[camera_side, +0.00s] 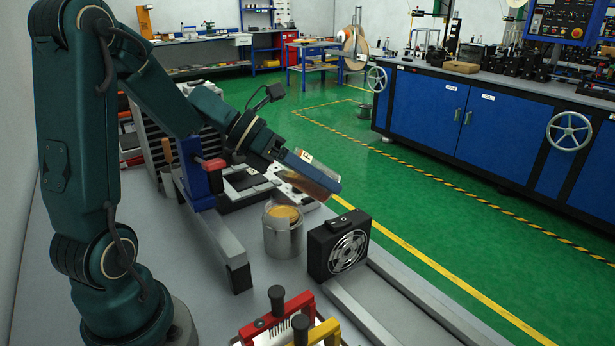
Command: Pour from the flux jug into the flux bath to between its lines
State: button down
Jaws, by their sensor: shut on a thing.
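A metal can (283,241) with amber liquid at its open top stands upright on the grey bench, and looks like the flux bath. Its lines cannot be made out. My gripper (284,163) is above it, shut on a tilted, partly brownish, see-through vessel (316,178) with a pale letter label, which looks like the flux jug. The vessel slants down to the right, its far end above and right of the can in the picture. No stream of liquid is visible. The fingers are small and partly hidden by the vessel.
A black fan box (341,246) stands close to the right of the can. A blue post with a red handle (212,164) and grey rail is to its left. Grey rails (372,306) run along the bench's right side.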

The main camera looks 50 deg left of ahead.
notch_tip(320, 180, up, 2)
jog(key=shift+s+a+r+t+h, duration=0.1)
jog(key=shift+r+t+h, duration=0.05)
jog(key=shift+t+h, duration=0.35)
jog(key=shift+s+r, duration=0.1)
jog(key=shift+r, duration=0.1)
dwell(1.2)
jog(key=shift+w+d+r+t, duration=0.15)
jog(key=shift+w+d+t, duration=0.05)
jog(key=shift+t, duration=0.1)
dwell(0.5)
jog(key=shift+a, duration=0.1)
dwell(0.3)
jog(key=f+g, duration=0.1)
jog(key=f+y, duration=0.1)
jog(key=f, duration=0.1)
jog(key=f+g, duration=0.1)
jog(key=shift+w+d+f+g+y, duration=0.15)
jog(key=shift+w+d+g+y, duration=0.05)
jog(key=shift+d+g+y, duration=0.15)
jog(key=shift+f+g+y, duration=0.45)
jog(key=shift+f, duration=0.1)
jog(key=shift+w+d+g+y, duration=0.2)
jog(key=shift+w+g+y, duration=0.05)
jog(key=shift+g+y, duration=0.25)
jog(key=shift+w+d+r+g, duration=0.15)
jog(key=shift+r+g, duration=0.05)
jog(key=shift+g, duration=0.1)
